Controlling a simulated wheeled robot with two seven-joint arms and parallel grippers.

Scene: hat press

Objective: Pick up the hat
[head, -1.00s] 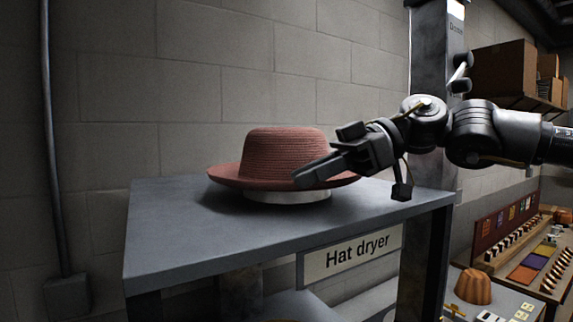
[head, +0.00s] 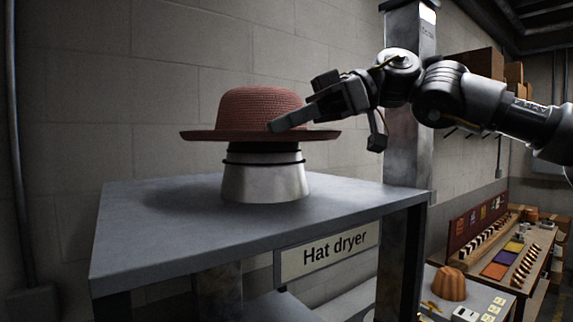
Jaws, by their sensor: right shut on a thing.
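The hat (head: 258,108), reddish-brown and woven with a round crown and wide brim, is held up level above the grey hat dryer table (head: 150,225). Below it a pale, tapered stand (head: 265,182) with dark bands at its top rests on the table; I cannot tell if the hat still touches it. My right gripper (head: 290,118) comes in from the right and is shut on the hat's brim at its right front side. My left gripper is not in view.
A "Hat dryer" sign (head: 327,250) is on the table's front. A metal post (head: 410,130) stands behind at the right. A bench (head: 500,270) with colored swatches and an orange ribbed mold (head: 449,284) are at lower right. The table top around the stand is clear.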

